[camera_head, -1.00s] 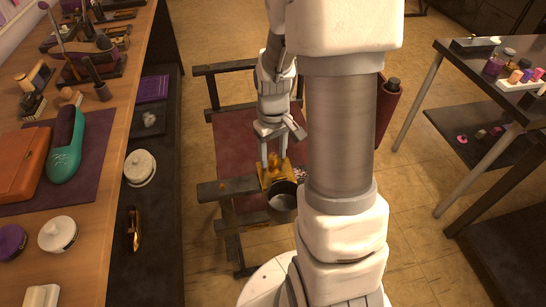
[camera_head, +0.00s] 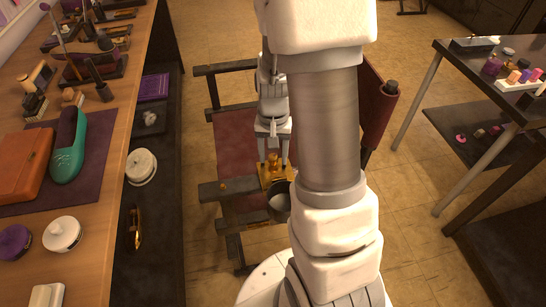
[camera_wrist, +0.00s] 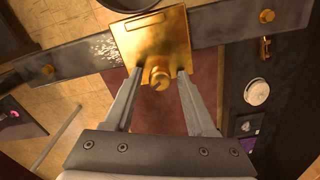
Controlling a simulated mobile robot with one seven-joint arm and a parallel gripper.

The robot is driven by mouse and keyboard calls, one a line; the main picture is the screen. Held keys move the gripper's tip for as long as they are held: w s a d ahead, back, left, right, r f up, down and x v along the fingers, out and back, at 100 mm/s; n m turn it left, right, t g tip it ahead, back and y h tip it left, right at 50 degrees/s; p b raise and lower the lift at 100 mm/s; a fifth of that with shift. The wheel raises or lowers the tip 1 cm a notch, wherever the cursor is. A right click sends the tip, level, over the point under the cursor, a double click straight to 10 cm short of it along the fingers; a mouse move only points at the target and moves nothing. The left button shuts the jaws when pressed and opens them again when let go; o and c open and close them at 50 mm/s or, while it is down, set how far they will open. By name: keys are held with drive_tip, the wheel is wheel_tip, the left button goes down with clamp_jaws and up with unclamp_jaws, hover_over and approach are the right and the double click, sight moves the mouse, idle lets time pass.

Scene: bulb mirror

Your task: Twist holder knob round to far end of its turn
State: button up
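The brass holder (camera_head: 268,183) is a square gold plate clamped on the dark chair armrest, and it fills the upper middle of the wrist view (camera_wrist: 150,37). Its round gold knob (camera_wrist: 160,77) sticks out from the plate's near edge. My gripper (camera_wrist: 159,72) is open, with one finger on each side of the knob and a visible gap to both. In the head view my gripper (camera_head: 273,155) points down over the holder, with the knob between its fingers. A dark round cup (camera_head: 278,205) sits at the holder's near side.
The chair has a dark red seat (camera_head: 235,135) and a dark wooden armrest (camera_head: 222,190). A long wooden counter (camera_head: 95,225) with tools stands at the left. A dark table (camera_head: 480,65) with small bottles stands at the right.

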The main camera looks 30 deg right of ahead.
sight(273, 156)
clamp_jaws()
drive_tip(key=n+b, duration=0.1)
drive_tip(key=n, duration=0.3)
drive_tip(key=shift+n, duration=2.6)
drive_tip(key=shift+o, duration=0.2)
unclamp_jaws()
wheel_tip(273, 156, up, 8)
drive_tip(key=p, duration=0.6)
